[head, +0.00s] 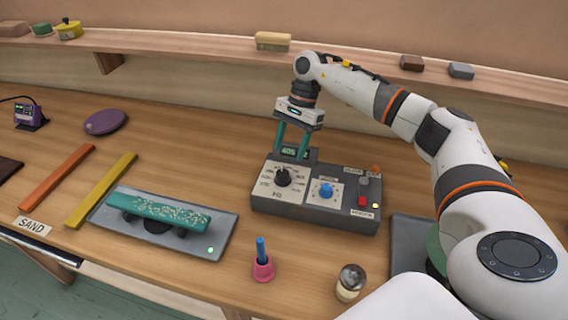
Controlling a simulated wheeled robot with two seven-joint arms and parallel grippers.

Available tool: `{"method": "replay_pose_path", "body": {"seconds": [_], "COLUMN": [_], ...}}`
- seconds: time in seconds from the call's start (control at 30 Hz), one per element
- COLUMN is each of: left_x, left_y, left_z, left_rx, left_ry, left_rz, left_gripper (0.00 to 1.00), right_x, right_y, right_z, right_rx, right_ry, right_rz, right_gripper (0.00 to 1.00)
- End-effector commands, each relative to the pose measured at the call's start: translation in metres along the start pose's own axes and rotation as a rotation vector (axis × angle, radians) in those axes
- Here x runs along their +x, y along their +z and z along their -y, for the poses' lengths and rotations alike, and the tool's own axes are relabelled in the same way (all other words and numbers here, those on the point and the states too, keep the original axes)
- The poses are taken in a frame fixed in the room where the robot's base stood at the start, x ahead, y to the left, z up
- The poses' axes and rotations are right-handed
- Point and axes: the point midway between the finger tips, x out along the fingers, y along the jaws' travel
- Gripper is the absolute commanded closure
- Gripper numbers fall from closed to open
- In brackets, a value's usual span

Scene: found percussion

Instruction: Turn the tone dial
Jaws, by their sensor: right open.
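A grey control box (345,218) sits on the wooden workbench. Its top has a large black dial (283,177) on a white plate at the left and a smaller blue dial (326,190) on a white plate in the middle. The small lettering is too unclear to tell which is the tone dial. My right gripper (291,152) points down over the back left of the box, with teal fingers apart and nothing seen between them. It appears above and behind the black dial; contact cannot be told. A small lit display (290,151) shows between the fingers. My left gripper is out of view.
A teal speckled bar (158,211) lies left on a grey plate (207,246). A pink cup (263,268) and a small jar (350,282) stand in front.

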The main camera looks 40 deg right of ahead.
Motion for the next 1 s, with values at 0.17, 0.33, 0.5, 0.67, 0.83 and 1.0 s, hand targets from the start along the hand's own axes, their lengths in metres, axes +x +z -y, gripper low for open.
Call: {"method": "replay_pose_path", "body": {"seconds": [0.17, 0.33, 0.5, 0.67, 0.83, 1.0], "left_x": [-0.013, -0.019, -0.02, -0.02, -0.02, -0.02], "left_y": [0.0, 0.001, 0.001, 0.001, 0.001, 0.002], "left_z": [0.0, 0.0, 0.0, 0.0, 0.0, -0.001], "left_rx": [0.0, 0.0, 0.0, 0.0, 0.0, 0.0], "left_ry": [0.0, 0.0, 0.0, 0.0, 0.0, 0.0], "left_rz": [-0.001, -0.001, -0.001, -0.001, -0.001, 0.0], "left_gripper": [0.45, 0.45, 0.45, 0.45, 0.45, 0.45], "right_x": [0.034, 0.058, 0.068, 0.07, 0.069, 0.069], "right_y": [-0.002, -0.002, -0.001, -0.001, -0.001, -0.001], "right_z": [0.001, 0.0, 0.0, 0.0, 0.0, 0.0], "right_rx": [0.0, 0.0, 0.0, 0.0, 0.0, 0.0], "right_ry": [-0.003, -0.001, 0.001, 0.001, 0.001, 0.001], "right_rz": [-0.002, -0.001, 0.0, 0.0, 0.0, 0.0], "right_gripper": [0.45, 0.45, 0.45, 0.45, 0.55, 0.83]}}
